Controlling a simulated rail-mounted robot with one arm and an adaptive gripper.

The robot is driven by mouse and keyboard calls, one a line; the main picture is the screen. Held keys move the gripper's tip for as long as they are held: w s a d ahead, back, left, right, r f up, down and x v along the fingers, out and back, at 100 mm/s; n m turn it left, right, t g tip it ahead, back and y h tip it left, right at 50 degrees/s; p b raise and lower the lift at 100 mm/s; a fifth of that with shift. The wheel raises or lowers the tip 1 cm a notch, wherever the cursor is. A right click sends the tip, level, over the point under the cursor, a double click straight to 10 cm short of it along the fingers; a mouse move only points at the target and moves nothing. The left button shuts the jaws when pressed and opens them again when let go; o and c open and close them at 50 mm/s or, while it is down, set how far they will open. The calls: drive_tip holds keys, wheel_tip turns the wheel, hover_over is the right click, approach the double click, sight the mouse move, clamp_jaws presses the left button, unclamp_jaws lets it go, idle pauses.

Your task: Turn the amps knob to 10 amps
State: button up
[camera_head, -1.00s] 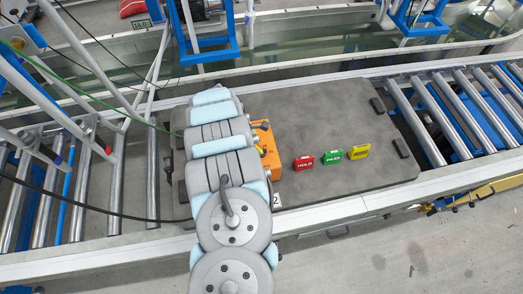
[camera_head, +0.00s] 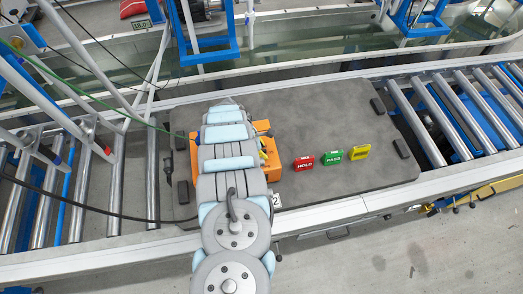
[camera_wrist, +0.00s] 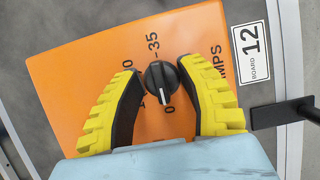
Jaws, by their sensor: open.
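The black amps knob (camera_wrist: 160,77) sits on an orange panel (camera_wrist: 75,85) in the wrist view. Printed numbers such as "35" and "0" show around it, and part of the word "AMPS" shows to its right; some markings are hidden by my fingers. I cannot tell exactly which mark the knob points to. My gripper (camera_wrist: 165,95) has its yellow, black-lined fingers open on both sides of the knob, with gaps showing. In the head view the orange box (camera_head: 270,160) is mostly hidden under my arm.
Red "HOLD" (camera_head: 304,162), green "PASS" (camera_head: 332,156) and yellow (camera_head: 359,152) tags stand on the grey board (camera_head: 320,120) right of the box. A "BOARD 12" label (camera_wrist: 250,52) shows beside the panel. A dark bar (camera_wrist: 280,114) reaches in at right.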

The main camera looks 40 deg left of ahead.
clamp_jaws()
drive_tip(key=shift+f+b, duration=0.1)
drive_tip(key=shift+b, duration=0.25)
drive_tip(key=shift+f+m+g+b, duration=0.2)
drive_tip(key=shift+m+g+b, duration=0.1)
drive_tip(key=shift+m+b, duration=0.8)
drive_tip(key=m+g+h+b, duration=0.1)
drive_tip(key=m+b, duration=0.2)
drive_tip(key=b, duration=0.2)
drive_tip(key=shift+f, duration=0.1)
drive_tip(key=m+g+b, duration=0.1)
drive_tip(key=m+b, duration=0.2)
drive_tip(key=b, duration=0.4)
drive_tip(key=shift+m+h, duration=0.4)
drive_tip(key=m+g+b, duration=0.1)
drive_tip(key=m+b, duration=0.1)
drive_tip(key=b, duration=0.3)
drive_tip(key=shift+r+m+g+b, duration=0.3)
drive_tip(key=shift+m+b, duration=0.1)
drive_tip(key=shift+b, duration=0.5)
drive_tip(key=shift+r, duration=0.1)
